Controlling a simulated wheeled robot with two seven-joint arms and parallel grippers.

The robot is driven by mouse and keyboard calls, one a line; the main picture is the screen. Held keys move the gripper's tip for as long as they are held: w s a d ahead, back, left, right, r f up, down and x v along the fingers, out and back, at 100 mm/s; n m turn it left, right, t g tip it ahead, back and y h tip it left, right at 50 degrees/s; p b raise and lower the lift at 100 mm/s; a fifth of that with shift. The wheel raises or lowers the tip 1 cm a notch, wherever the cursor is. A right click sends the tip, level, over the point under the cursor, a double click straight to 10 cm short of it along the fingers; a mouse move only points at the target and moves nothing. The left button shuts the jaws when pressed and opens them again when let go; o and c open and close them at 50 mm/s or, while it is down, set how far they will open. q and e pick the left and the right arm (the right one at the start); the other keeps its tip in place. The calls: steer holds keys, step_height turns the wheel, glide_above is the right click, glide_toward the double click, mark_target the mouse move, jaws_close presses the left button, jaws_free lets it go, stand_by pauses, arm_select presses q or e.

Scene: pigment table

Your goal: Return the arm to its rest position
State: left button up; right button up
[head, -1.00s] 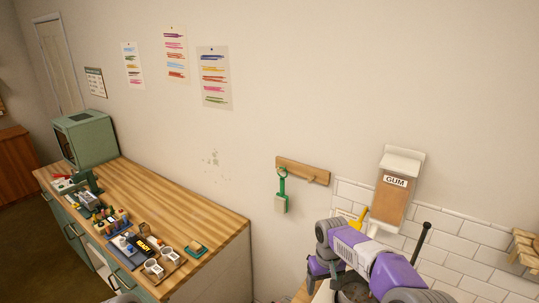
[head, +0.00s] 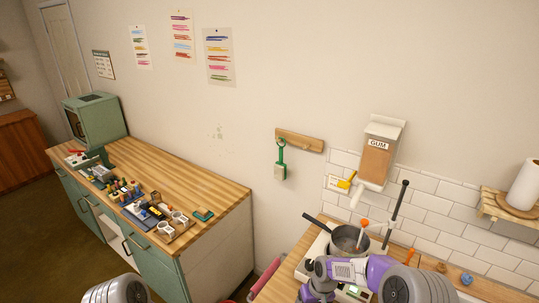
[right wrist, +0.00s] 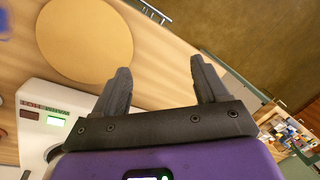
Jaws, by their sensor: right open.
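My right arm (head: 345,268), purple and grey, is at the bottom right of the head view, in front of the pot and below the gum dispenser. In the right wrist view my right gripper (right wrist: 160,64) has its two dark fingers wide apart with nothing between them. Below the fingers are a wooden surface and brown floor. My left gripper is not in view. A grey rounded part of mine shows at the bottom left of the head view.
The gum dispenser (head: 380,150) and a peg rail (head: 300,140) with a green scoop (head: 281,165) are on the wall. A round wooden disc (right wrist: 85,40) and a white device (right wrist: 58,122) lie close to the right gripper.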

steer(key=s+a+f+m+y, duration=0.15)
steer(key=s+f, duration=0.25)
steer(key=s, duration=0.4)
steer(key=s+f+m, duration=0.2)
steer(key=s+f, duration=0.2)
steer(key=s, duration=0.4)
steer(key=s+a+f+m+y, duration=0.1)
steer(key=s+f, duration=0.4)
steer(key=s, duration=0.3)
arm_select(q)
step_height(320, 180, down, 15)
steer(key=b, duration=1.4)
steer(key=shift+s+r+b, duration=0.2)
steer(key=shift+b, duration=0.2)
arm_select(e)
step_height(320, 180, down, 14)
steer(key=shift+w+f+t, duration=0.15)
steer(key=shift+w+t, duration=0.15)
steer(key=shift+t, duration=0.1)
